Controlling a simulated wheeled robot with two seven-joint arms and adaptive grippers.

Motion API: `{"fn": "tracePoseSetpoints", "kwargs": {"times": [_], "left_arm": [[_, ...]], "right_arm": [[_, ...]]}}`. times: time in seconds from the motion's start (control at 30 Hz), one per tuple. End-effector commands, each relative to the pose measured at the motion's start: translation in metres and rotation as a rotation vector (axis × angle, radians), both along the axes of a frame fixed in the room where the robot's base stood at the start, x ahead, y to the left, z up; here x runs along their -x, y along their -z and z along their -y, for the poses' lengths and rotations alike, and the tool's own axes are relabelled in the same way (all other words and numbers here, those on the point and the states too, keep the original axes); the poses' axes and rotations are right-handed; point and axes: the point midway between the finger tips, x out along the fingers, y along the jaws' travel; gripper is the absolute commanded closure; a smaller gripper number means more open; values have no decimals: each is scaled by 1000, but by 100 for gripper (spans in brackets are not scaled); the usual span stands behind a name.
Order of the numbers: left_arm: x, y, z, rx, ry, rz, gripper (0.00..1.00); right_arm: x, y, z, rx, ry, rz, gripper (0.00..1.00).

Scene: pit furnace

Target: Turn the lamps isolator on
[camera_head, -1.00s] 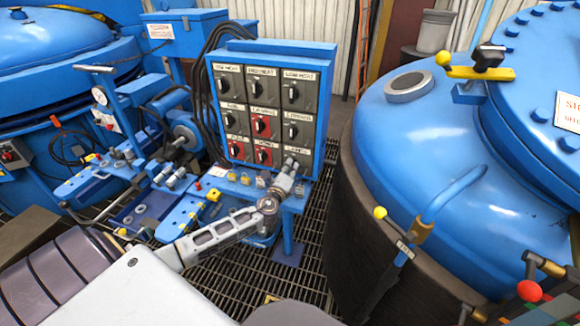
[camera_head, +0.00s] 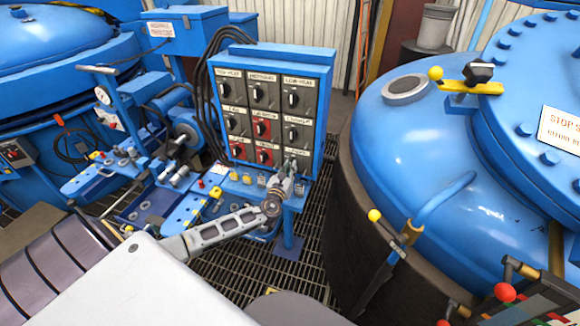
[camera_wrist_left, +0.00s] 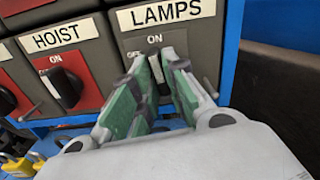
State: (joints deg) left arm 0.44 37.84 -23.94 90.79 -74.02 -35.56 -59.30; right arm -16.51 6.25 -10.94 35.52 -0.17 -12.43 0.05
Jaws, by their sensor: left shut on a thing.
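The lamps isolator is the bottom right switch on the blue panel. Its grey plate, labelled LAMPS, shows in the left wrist view (camera_wrist_left: 200,30), with ON above the knob and OFF to its left. My left gripper (camera_head: 289,168) reaches it from below in the head view. In the left wrist view its green-padded fingers (camera_wrist_left: 158,78) are shut on the black knob (camera_wrist_left: 156,72), one on each side. The fingers hide much of the knob, which looks roughly upright, towards ON. My right gripper is out of view.
The red hoist isolator (camera_wrist_left: 68,82) sits directly left of the lamps one. A large blue furnace vessel (camera_head: 430,150) stands close on the right, and a blue bench with fittings (camera_head: 185,212) on the left.

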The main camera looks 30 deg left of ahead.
Motion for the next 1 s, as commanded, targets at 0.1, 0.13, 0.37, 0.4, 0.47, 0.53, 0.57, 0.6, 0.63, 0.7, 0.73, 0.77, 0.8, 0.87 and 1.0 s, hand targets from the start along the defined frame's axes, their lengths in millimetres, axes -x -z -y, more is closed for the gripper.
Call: {"fn": "tracePoseSetpoints", "kwargs": {"times": [0.1, 0.13, 0.37, 0.4, 0.47, 0.53, 0.57, 0.6, 0.63, 0.7, 0.73, 0.77, 0.8, 0.87, 1.0], "left_arm": [[0, 0, 0, -62, -1, -18, 100], [0, 0, 0, -75, 0, -20, 100], [1, 1, 0, -133, -1, -34, 100], [1, 1, 0, -137, -1, -35, 100], [1, 1, 0, -140, -1, -36, 100], [1, 1, 0, -142, 0, -36, 100], [1, 1, 0, -142, 0, -36, 100], [1, 2, 0, -142, 0, -36, 100], [1, 2, 0, -142, 0, -36, 100], [1, 2, 0, -142, 0, -36, 100], [1, 2, 0, -142, 0, -36, 100], [1, 2, 0, -142, 0, -36, 100], [1, 2, 0, -142, 0, -36, 82], [1, 1, 0, -141, 0, -36, 77], [0, 1, 0, -140, 0, -35, 77]], "right_arm": [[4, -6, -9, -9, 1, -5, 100], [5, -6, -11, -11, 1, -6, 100], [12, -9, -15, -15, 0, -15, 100], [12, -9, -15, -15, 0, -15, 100], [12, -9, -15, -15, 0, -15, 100], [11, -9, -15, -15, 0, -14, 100], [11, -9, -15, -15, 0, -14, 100], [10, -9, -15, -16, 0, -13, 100], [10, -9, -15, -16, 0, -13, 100], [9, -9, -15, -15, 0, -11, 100], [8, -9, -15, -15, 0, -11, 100], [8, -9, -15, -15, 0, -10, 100], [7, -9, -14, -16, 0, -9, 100], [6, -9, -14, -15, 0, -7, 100], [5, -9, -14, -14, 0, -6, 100]]}}
